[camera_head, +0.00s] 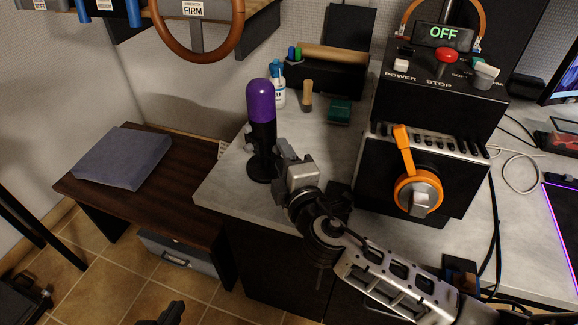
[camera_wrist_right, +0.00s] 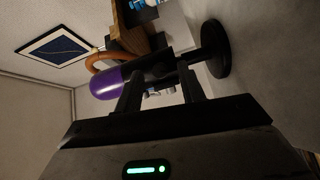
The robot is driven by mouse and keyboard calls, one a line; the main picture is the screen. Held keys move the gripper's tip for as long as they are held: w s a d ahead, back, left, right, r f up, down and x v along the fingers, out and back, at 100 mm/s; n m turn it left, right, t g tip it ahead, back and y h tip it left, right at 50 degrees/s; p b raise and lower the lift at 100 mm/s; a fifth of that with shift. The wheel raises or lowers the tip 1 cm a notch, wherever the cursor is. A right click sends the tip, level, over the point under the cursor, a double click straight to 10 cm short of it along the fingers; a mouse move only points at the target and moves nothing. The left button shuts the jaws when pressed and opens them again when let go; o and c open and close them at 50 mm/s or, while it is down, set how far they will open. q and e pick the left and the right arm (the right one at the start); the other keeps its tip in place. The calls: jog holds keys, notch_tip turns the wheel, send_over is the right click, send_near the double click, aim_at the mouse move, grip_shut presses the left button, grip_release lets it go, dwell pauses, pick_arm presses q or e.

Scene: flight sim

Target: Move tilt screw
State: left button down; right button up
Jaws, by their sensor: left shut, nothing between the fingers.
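A microphone (camera_head: 260,130) with a purple top and black body stands upright on a round black base on the grey counter. A small silver screw (camera_head: 248,138) shows at its left side. The microphone's purple top also shows in the right wrist view (camera_wrist_right: 108,84), with small silver parts (camera_wrist_right: 168,91) seen between the fingers. My right gripper (camera_head: 280,150) is close to the microphone's right side, its fingers apart; whether they touch the microphone I cannot tell. My left gripper (camera_head: 170,313) is shut and empty at the bottom edge, away from the counter.
A black control box (camera_head: 440,80) with an orange lever (camera_head: 403,150) stands right of the microphone. A white-blue bottle (camera_head: 279,93), a wooden peg (camera_head: 307,96) and a green box (camera_head: 340,111) are behind. A low brown bench (camera_head: 110,200) is at left.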

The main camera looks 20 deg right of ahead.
jog(key=s, duration=0.7)
jog(key=s+d+b, duration=0.1)
jog(key=s, duration=0.2)
jog(key=shift+s+r, duration=0.1)
jog(key=shift+s, duration=0.15)
jog(key=shift+s+r, duration=0.15)
jog(key=shift+s, duration=0.55)
